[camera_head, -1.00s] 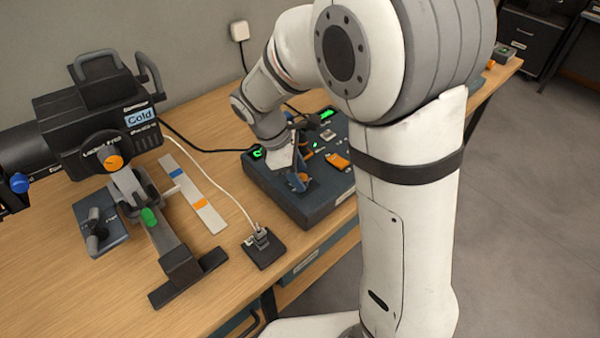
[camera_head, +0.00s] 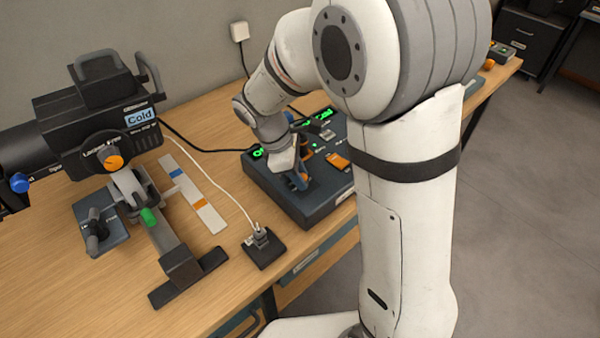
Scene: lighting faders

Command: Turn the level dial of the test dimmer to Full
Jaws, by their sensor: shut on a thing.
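The test dimmer appears to be the dark blue-grey box (camera_head: 300,212) on the bench, with lit green readouts on its top; their text is too small and covered to read fully. My gripper (camera_head: 299,183) points down onto the near left part of its top face. It is shut on a small knob there, which appears to be the level dial. The jaws and wrist hide most of the knob, so its pointer and scale cannot be read. A bit of orange shows at the fingertips.
An orange piece (camera_head: 337,160) sits on the box right of my gripper. A black spotlight (camera_head: 90,125) labelled "Cold" stands at left on a dark stand. A small black block (camera_head: 262,248) with a white cable stands in front of the box. A white strip (camera_head: 208,214) lies between.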

